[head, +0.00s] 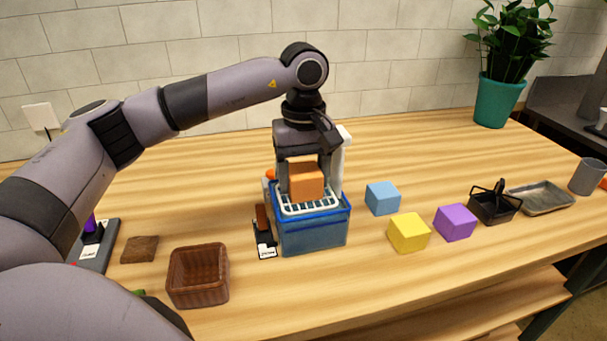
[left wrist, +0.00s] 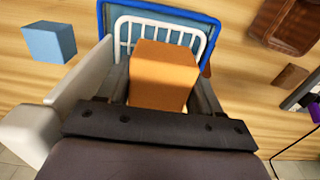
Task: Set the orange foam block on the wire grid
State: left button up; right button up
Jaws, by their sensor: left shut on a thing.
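The orange foam block (head: 307,184) is between the fingers of my left gripper (head: 308,182), which is shut on it. The block also shows in the left wrist view (left wrist: 164,75). The white wire grid (head: 312,209) lies on top of a blue bin (head: 312,236), inside its rim. The block is over the grid in both views; I cannot tell whether its underside touches the wires. In the left wrist view the wire grid (left wrist: 124,38) shows beyond the block, and the block hides part of it. My right gripper is not in view.
Blue (head: 383,198), yellow (head: 409,232) and purple (head: 455,222) blocks sit right of the bin. A black basket (head: 494,206) and a metal tray (head: 541,198) stand farther right. A brown basket (head: 198,275) is at front left. A labelled black item (head: 264,238) stands close beside the bin.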

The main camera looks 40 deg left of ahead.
pick_arm(q)
jog(key=o, duration=1.1)
jog(key=shift+o, duration=0.4)
jog(key=shift+r, duration=0.15)
jog(key=shift+w+r+p, duration=0.1)
jog(key=shift+r+p, duration=1.75)
jog(key=shift+r, duration=0.75)
jog(key=shift+d+r, duration=0.1)
jog(key=shift+r, duration=0.8)
